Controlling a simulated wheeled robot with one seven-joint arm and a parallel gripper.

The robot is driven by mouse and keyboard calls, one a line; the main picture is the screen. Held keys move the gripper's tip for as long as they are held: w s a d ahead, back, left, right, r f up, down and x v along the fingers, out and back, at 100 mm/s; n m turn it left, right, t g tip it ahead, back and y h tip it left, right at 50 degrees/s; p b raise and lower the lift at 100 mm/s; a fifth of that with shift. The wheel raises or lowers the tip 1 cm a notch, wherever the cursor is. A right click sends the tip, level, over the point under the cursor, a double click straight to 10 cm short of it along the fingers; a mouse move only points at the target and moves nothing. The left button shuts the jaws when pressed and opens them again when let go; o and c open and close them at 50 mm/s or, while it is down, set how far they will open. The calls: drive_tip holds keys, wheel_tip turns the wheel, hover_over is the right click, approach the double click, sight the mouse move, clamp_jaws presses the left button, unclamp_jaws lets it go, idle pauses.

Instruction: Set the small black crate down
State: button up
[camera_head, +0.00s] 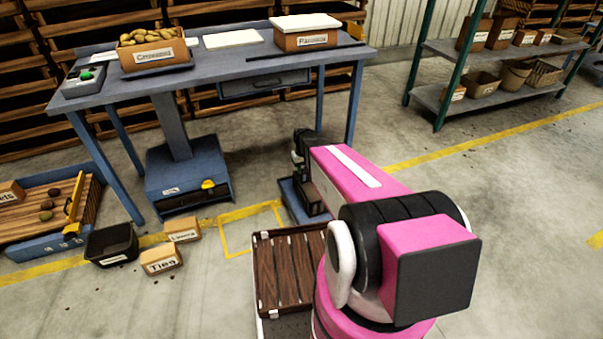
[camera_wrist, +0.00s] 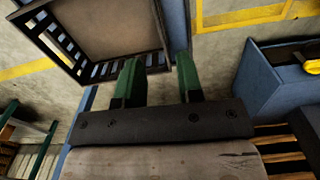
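A small dark crate with slatted sides and a brownish, empty inside (camera_wrist: 160,12) shows at the top of the wrist view, tilted in the picture. My gripper (camera_wrist: 160,66) has two green fingers, spread apart with a gap between them. The crate's near right corner lies at the fingertips, with its side wall in line with the gap. No clear contact shows. Blue surface shows beside the crate. In the head view my pink arm hides most of the gripper area, where dark shapes stand over a low blue platform (camera_head: 288,199).
A black bin (camera_head: 111,244) and two small labelled boxes (camera_head: 161,260) (camera_head: 183,230) stand on the floor at left. A slatted brown crate (camera_head: 262,275) is beside my base. A blue table (camera_head: 220,68) carries a potato box (camera_head: 155,52).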

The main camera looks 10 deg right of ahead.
drive_tip(key=s+r+m, duration=0.1)
drive_tip(key=s+r, duration=1.4)
drive_tip(key=s, duration=0.2)
drive_tip(key=shift+m, duration=0.3)
drive_tip(key=shift+a, duration=0.2)
